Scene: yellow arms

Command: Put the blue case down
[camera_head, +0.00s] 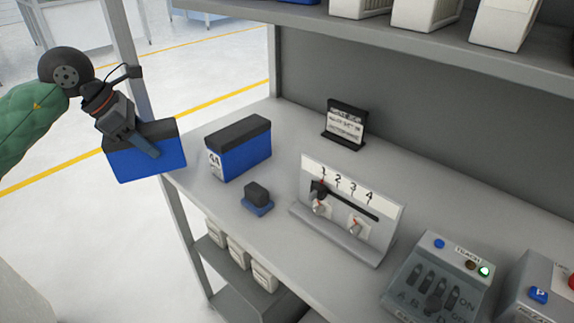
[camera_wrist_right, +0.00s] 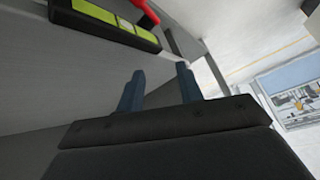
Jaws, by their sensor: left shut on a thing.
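My left gripper (camera_head: 147,149) is shut on a blue case (camera_head: 130,169) with a dark top, in the head view. The case is in the air by the left end of the grey shelf (camera_head: 215,200), overlapping the shelf's corner post in the picture. I cannot tell its exact gap to the shelf edge. A similar blue case (camera_head: 244,154) with a black top and a white label stands on the shelf, to the right of the held one. My right gripper (camera_wrist_right: 160,78) shows in the right wrist view, with its fingers apart and nothing between them.
A small dark block on a blue base (camera_head: 257,198) sits near the front edge. A panel numbered 1 to 4 (camera_head: 350,205), a black sign (camera_head: 345,125) and a switch box (camera_head: 440,280) stand farther right. Bare shelf lies between the standing case and the sign.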

